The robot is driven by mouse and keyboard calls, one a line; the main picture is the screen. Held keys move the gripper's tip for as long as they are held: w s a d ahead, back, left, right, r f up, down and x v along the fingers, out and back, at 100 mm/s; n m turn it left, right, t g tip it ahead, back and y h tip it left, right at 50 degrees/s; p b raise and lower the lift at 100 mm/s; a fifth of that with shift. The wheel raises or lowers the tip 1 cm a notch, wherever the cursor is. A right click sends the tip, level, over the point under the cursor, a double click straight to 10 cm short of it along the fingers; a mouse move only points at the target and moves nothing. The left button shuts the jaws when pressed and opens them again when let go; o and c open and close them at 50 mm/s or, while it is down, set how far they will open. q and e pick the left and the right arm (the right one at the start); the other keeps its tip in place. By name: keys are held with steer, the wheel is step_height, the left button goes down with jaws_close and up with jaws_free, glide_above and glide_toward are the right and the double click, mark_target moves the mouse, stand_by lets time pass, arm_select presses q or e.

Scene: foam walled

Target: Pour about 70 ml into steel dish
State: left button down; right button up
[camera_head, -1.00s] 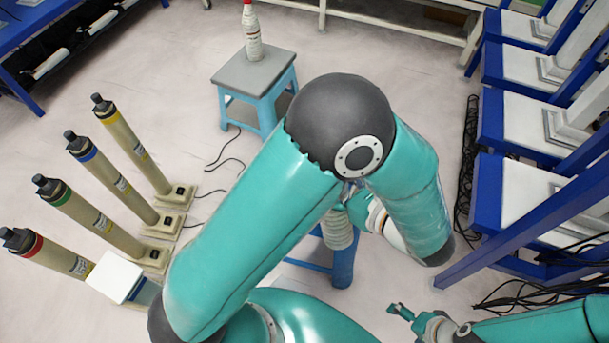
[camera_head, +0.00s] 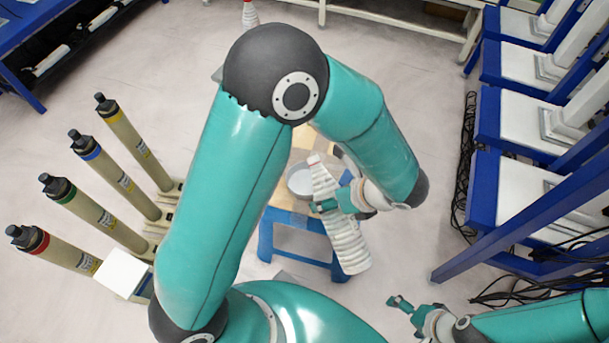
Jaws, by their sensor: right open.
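The steel dish (camera_head: 300,181) is a shallow round grey dish on a wooden-topped stool (camera_head: 276,216) with blue legs. My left gripper (camera_head: 325,206) is shut on a white ribbed bottle (camera_head: 347,247). The bottle leans to the upper left in the picture, its neck beside the dish's right edge. I cannot tell whether the neck is over the dish, and no flow is visible. My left arm hides part of the stool top. My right gripper (camera_head: 401,304) is open and empty at the lower right, away from the stool.
A second bottle (camera_head: 250,15) stands at the back, mostly hidden by my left arm. Several tan cylinders with coloured bands (camera_head: 122,185) stand on the left. Blue racks with white units (camera_head: 515,180) line the right, with black cables on the floor. The floor right of the stool is clear.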

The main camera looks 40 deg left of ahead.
arm_select(q)
steer(key=shift+s+d+f+g+h, duration=0.15)
steer(key=shift+f+g+h, duration=0.25)
steer(key=shift+f+h, duration=0.55)
steer(key=shift+w+a+f+m+g+h+p, duration=0.15)
steer(key=shift+a+f+g+h+p, duration=0.25)
steer(key=shift+f+p, duration=0.3)
steer(key=shift+w+a+f+m+g+h+p, duration=0.15)
steer(key=shift+f+h+p, duration=0.3)
steer(key=shift+f, duration=0.3)
steer(key=shift+p, duration=0.4)
steer(key=shift+f+h+p, duration=0.2)
steer(key=shift+h+p, duration=0.2)
steer(key=shift+h, duration=0.1)
steer(key=shift+d, duration=0.1)
steer(key=shift+f, duration=0.1)
steer(key=shift+g+p, duration=0.35)
steer(key=shift+p, duration=0.25)
steer(key=shift+r+g+h+p, duration=0.3)
steer(key=shift+r+h+p, duration=0.35)
steer(key=shift+p, duration=1.6)
